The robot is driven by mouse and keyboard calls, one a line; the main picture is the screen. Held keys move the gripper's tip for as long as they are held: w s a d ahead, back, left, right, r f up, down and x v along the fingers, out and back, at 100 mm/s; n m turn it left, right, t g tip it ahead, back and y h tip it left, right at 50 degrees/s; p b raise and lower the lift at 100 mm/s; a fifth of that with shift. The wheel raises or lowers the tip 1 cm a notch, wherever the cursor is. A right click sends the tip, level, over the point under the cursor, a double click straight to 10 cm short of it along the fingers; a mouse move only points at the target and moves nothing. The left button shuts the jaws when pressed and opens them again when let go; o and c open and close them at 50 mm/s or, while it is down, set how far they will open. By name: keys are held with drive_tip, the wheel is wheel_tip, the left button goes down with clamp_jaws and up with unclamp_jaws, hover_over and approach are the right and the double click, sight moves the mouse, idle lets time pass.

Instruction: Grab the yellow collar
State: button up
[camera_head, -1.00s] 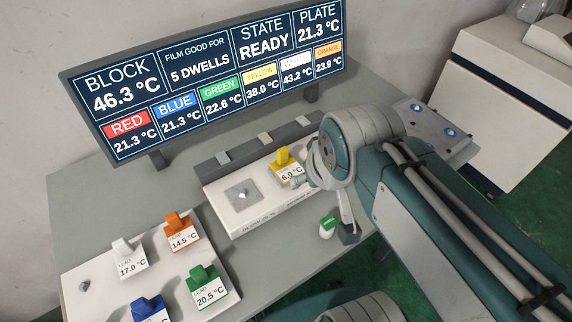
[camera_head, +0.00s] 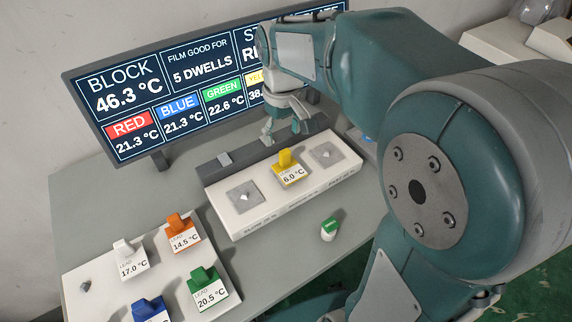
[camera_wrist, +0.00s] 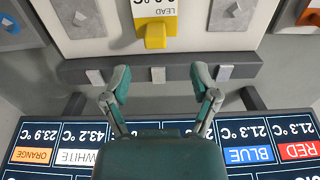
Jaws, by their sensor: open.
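The yellow collar (camera_head: 287,164) sits on the middle of the white block (camera_head: 269,210), above a label reading 6.0 °C. In the wrist view the yellow collar (camera_wrist: 155,34) is at the top centre, ahead of the fingers. My gripper (camera_head: 283,135) is above the dark strip behind the block, near the screen. In the wrist view my gripper (camera_wrist: 161,84) has its two fingers spread apart, with nothing between them. The gripper is apart from the yellow collar.
The screen (camera_head: 190,85) stands behind the block. A tray (camera_head: 94,264) at the front left holds orange (camera_head: 179,227), white (camera_head: 124,250), green (camera_head: 203,280) and blue (camera_head: 149,307) collars. A small green-topped bottle (camera_head: 329,229) stands in front of the block.

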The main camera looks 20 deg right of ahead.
sight(285, 152)
drive_tip(key=f, duration=0.8)
drive_tip(key=shift+s+d+f, duration=0.1)
drive_tip(key=shift+d+f, duration=0.15)
drive_tip(key=shift+f, duration=0.15)
clamp_jaws()
